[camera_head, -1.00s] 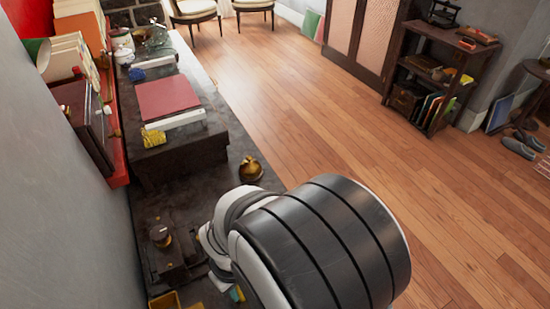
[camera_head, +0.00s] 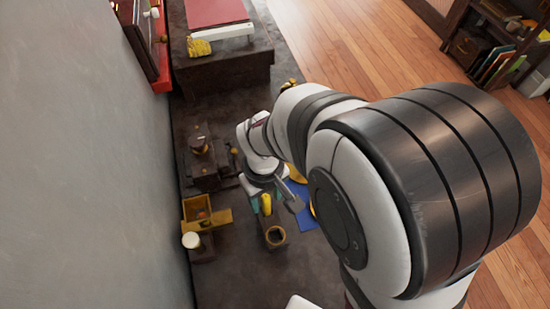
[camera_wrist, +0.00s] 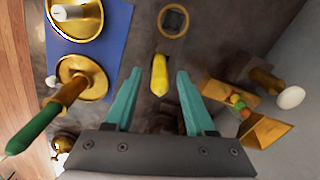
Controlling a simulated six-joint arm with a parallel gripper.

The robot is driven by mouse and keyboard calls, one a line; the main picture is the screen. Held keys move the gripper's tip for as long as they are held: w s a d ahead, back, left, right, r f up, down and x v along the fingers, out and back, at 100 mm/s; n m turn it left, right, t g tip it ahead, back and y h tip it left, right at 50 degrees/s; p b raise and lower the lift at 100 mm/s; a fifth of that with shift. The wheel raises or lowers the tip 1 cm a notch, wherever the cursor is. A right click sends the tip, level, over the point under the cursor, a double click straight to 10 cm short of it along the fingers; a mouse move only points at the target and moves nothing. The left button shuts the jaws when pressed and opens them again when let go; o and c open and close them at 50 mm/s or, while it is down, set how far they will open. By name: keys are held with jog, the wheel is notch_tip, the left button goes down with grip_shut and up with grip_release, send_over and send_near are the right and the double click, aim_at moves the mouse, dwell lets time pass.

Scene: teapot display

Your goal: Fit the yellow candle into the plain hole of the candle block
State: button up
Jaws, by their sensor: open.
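The yellow candle (camera_wrist: 159,75) shows between and a little beyond my fingertips in the wrist view, apart from both; whether it stands or lies I cannot tell. It also shows below my wrist in the head view (camera_head: 266,205). My gripper (camera_wrist: 159,71), with two teal fingers, is open and empty around the line of the candle. A dark block (camera_head: 205,178), possibly the candle block, stands left of my gripper in the head view. I cannot make out its plain hole.
A yellow box (camera_wrist: 265,131) with small balls and a white-topped piece (camera_wrist: 291,97) are at right. At left are a blue mat (camera_wrist: 112,48) with brass dishes and a green-handled tool (camera_wrist: 35,130).

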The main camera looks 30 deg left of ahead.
notch_tip(320, 180, up, 8)
jog(key=shift+r, duration=0.15)
jog(key=s+d+r+m+y, duration=0.1)
jog(key=d+r+m, duration=0.1)
jog(key=d+m, duration=0.5)
jog(key=s+d+r+m, duration=0.1)
jog(key=d+r+m, duration=0.25)
jog(key=d, duration=0.65)
jog(key=s+d+f+m, duration=0.1)
jog(key=s+d+m, duration=0.4)
jog(key=m, duration=0.2)
jog(key=shift+s+y, duration=0.15)
jog(key=shift+y, duration=0.25)
jog(key=shift+f, duration=0.1)
